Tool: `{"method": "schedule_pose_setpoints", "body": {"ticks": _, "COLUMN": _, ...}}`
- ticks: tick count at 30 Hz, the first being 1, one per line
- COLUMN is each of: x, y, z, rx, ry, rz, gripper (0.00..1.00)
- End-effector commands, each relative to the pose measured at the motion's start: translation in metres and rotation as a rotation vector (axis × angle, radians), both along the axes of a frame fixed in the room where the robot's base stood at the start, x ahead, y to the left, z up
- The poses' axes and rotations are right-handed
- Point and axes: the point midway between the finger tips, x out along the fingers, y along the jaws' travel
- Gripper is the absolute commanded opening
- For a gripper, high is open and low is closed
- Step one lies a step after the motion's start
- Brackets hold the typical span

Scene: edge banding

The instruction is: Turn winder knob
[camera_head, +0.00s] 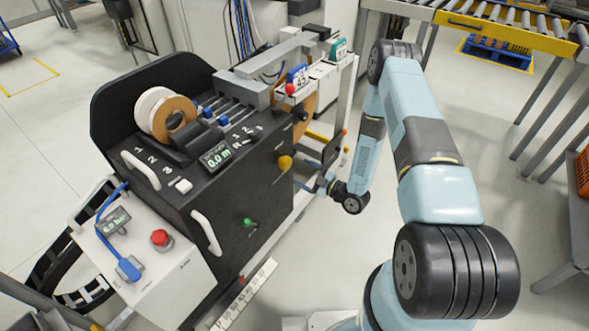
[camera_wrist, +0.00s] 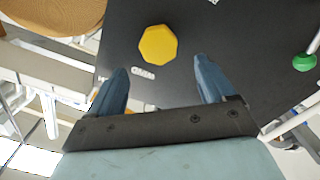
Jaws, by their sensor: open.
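The yellow knob (camera_head: 285,163) is on the black side panel of the machine, below the top deck. In the wrist view it is an eight-sided yellow knob (camera_wrist: 158,44) ahead of my fingertips and roughly centred between them. My gripper (camera_wrist: 161,68) is open, with its two blue fingers spread and nothing between them. In the head view my gripper (camera_head: 312,186) is low and just right of the knob, partly dark against the machine. The fingers appear apart from the knob. A small pale label is below the knob in the wrist view.
A brown roll (camera_wrist: 62,14) is at upper left there. A control box with a red button (camera_head: 161,238) is at the left. Floor right of the machine is open.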

Motion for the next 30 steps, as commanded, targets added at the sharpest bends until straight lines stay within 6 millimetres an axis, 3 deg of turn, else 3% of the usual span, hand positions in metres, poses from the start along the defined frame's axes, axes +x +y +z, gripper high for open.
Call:
{"method": "schedule_pose_setpoints", "body": {"ticks": 6, "x": -0.025, "y": -0.031, "z": -0.001, "rx": 0.001, "ry": 0.002, "rz": -0.001, "gripper": 0.83}}
{"method": "schedule_pose_setpoints", "body": {"ticks": 12, "x": -0.037, "y": -0.046, "z": -0.001, "rx": 0.0, "ry": 0.002, "rz": 0.002, "gripper": 0.83}}
{"method": "schedule_pose_setpoints", "body": {"ticks": 30, "x": -0.04, "y": -0.049, "z": -0.001, "rx": 0.0, "ry": 0.002, "rz": 0.002, "gripper": 0.83}}
